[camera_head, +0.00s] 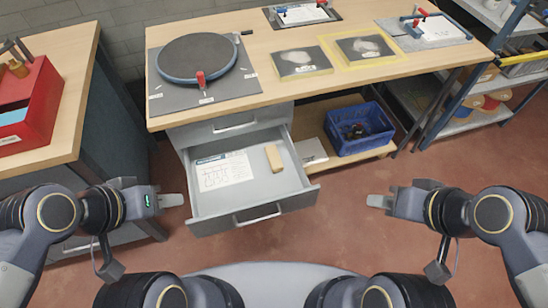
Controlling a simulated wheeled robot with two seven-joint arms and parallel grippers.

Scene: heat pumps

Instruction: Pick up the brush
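A tan, block-shaped object (274,158) lies in the open drawer (203,208), right of a printed sheet. It may be the brush with its wooden back up; no bristles show. My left gripper (172,200) is in front of the drawer's left side, apart from it. My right gripper (378,201) is over the floor to the right of the drawer. Both grippers are seen edge-on, so their finger gap is hidden. Nothing shows held in either one.
The wooden workbench (270,70) carries a round dark turntable (197,55) and flat trays. A blue crate (358,128) sits on the shelf below. A red box (35,105) with tools stands on the left cabinet. The drawer front with its handle (258,216) faces me.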

